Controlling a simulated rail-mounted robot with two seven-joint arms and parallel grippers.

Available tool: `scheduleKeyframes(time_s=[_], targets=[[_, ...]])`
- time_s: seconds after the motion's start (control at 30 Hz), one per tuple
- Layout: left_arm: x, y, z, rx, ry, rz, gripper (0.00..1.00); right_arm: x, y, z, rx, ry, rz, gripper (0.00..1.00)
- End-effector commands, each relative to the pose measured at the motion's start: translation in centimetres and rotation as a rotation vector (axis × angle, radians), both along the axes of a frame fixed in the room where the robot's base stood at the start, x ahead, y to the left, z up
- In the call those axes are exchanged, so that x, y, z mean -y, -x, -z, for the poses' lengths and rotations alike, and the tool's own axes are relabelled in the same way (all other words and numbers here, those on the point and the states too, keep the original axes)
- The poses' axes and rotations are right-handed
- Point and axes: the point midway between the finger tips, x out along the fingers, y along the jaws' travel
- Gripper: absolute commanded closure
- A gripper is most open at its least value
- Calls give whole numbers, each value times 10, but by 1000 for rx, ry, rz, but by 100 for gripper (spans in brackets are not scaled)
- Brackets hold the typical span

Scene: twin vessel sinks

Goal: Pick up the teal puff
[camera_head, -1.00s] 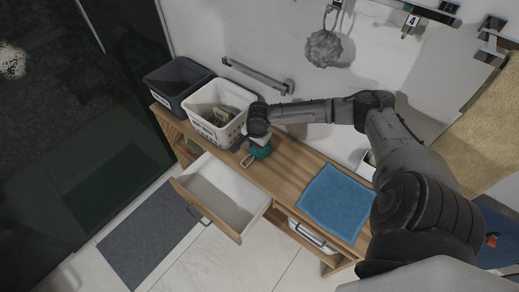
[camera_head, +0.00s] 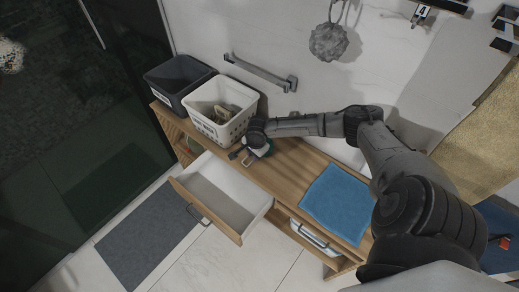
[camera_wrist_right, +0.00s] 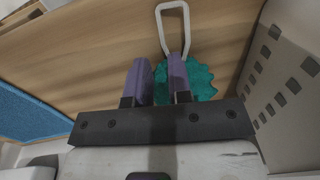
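The teal puff (camera_wrist_right: 201,77) lies on the wooden counter in the right wrist view, with its pale cord loop (camera_wrist_right: 172,28) stretched out past it. My right gripper (camera_wrist_right: 158,58) has its two purple fingers apart. They are over the left part of the puff, with some teal showing between them and more beyond the right finger. I cannot tell whether they touch it. In the head view my right gripper (camera_head: 240,157) is low over the counter beside the white basket, and the puff is almost wholly hidden by the gripper and wrist. My left gripper is not in view.
The white basket (camera_head: 203,124) and a dark basket (camera_head: 165,79) stand at the counter's left end. An open drawer (camera_head: 222,199) juts out below. A blue towel (camera_head: 338,203) lies on the counter to the right. A grey puff (camera_head: 328,42) hangs on the wall.

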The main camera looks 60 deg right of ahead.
Motion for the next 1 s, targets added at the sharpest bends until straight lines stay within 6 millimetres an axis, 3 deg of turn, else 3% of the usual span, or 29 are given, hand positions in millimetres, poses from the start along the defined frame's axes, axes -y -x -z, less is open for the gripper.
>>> scheduleKeyframes(time_s=[0.4,0.67,0.87,1.0], targets=[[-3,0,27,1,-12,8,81,-2,-9,47,-1,-1,-1,81],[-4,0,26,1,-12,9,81,-1,-10,49,-1,0,-1,81],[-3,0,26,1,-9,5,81,-1,-10,49,-1,0,-1,99],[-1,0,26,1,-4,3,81,-2,-9,49,-1,0,-1,100]])
